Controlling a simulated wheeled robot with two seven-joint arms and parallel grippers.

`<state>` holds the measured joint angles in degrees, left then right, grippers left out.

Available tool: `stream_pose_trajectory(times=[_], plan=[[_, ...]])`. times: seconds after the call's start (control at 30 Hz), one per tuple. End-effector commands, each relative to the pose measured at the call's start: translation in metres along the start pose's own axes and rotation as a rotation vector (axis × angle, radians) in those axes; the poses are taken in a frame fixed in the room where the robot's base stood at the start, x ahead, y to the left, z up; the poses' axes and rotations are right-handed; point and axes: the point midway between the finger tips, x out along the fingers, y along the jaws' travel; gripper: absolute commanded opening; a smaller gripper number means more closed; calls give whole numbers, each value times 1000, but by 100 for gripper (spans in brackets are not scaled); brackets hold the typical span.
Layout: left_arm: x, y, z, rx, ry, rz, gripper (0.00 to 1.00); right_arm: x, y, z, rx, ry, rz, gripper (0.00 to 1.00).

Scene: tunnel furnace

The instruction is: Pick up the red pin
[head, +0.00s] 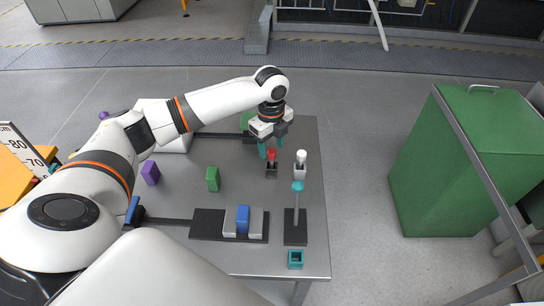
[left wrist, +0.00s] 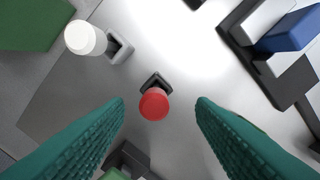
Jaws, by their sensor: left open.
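The red pin (head: 271,155) stands upright in a small dark holder (head: 271,172) near the back right of the grey table in the head view. In the left wrist view the red pin (left wrist: 154,104) shows from above, between and a little beyond the teal fingertips. My left gripper (head: 271,146) is open and empty, just behind the pin in the head view; its two teal fingers (left wrist: 160,108) are spread wide in the left wrist view. No contact with the pin shows. My right gripper is not in view.
A white pin (head: 301,157) stands in a grey holder close beside the red one. A teal-topped post (head: 297,200), a blue block (head: 243,219) in a dark fixture, a green block (head: 213,178) and a purple block (head: 150,172) are on the table (head: 190,205). A green bin (head: 450,160) stands right.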

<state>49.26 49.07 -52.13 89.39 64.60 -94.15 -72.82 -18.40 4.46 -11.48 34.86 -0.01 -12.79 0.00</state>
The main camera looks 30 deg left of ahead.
Motion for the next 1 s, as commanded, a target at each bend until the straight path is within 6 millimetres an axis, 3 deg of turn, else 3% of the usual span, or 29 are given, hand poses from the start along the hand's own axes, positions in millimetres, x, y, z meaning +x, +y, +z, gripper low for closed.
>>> stream_pose_trajectory(times=[0.1, 0.37, 0.5, 0.77, 0.87, 1.0], plan=[[8, 0, 0, -1, 0, 0, 51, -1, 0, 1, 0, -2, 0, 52], [40, 2, -4, -1, 0, -3, 51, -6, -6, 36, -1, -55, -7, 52], [57, 2, -4, -1, 0, -1, 51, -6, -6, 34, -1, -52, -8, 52], [61, 2, -4, 1, 1, 1, 51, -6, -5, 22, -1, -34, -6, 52], [61, 2, -4, 0, 1, 1, 39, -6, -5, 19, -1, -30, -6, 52], [61, 2, -4, 0, 1, 1, 16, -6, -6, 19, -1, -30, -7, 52]])
